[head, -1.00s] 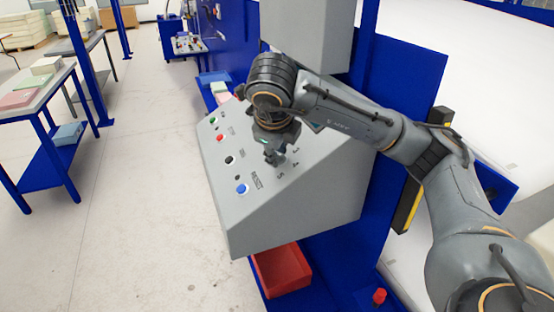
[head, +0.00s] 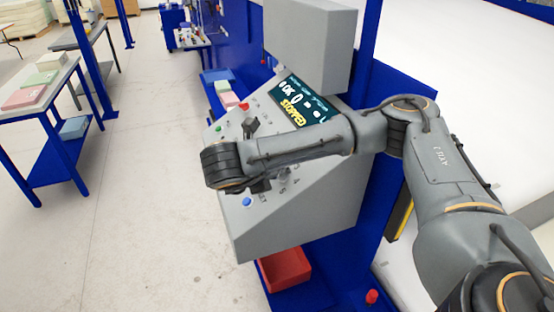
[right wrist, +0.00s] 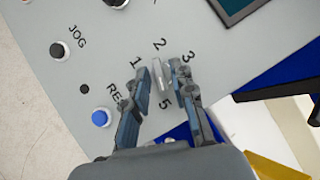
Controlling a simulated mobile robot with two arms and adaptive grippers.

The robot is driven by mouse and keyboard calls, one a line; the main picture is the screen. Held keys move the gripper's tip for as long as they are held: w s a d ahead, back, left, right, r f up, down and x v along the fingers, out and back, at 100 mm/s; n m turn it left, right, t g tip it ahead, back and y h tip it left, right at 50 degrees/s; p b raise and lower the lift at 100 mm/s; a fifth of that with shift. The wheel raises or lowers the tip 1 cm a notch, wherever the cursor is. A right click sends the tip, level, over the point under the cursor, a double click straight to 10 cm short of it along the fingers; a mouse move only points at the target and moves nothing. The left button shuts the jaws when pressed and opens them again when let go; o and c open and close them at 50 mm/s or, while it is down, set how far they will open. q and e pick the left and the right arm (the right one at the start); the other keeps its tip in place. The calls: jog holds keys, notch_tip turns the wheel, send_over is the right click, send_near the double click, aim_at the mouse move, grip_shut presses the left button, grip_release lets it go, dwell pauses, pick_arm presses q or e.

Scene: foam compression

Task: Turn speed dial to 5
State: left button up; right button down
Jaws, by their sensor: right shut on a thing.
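The speed dial (right wrist: 161,76) is a small light-grey knob on the sloped grey control panel (head: 300,225). In the right wrist view it sits between the two fingers of my right gripper (right wrist: 160,80), which are shut on it. Printed numbers 1, 2, 3 and 5 show around it; the 4 is hidden there by the fingers. In the head view my right gripper (head: 272,182) is at the dial, partly covered by my wrist. Which number the dial points to I cannot tell for sure. My left gripper is not in view.
A blue button (head: 247,202) and a black JOG button (right wrist: 60,51) sit beside the dial. The screen (head: 300,105) above reads STOPPED. A grey box (head: 310,45) overhangs the panel. A red bin (head: 285,268) is below.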

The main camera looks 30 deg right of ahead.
jog(key=shift+a+m+g+h+p, duration=0.1)
jog(key=shift+m+g+h+p, duration=0.25)
jog(key=shift+m+p, duration=0.6)
jog(key=shift+m, duration=0.25)
jog(key=shift+f, duration=0.1)
jog(key=c, duration=1.4)
grip_release()
jog(key=shift+c, duration=0.2)
jog(key=shift+a+r, duration=0.3)
jog(key=v, duration=1.1)
jog(key=shift+a+f, duration=0.1)
jog(key=shift+a, duration=0.1)
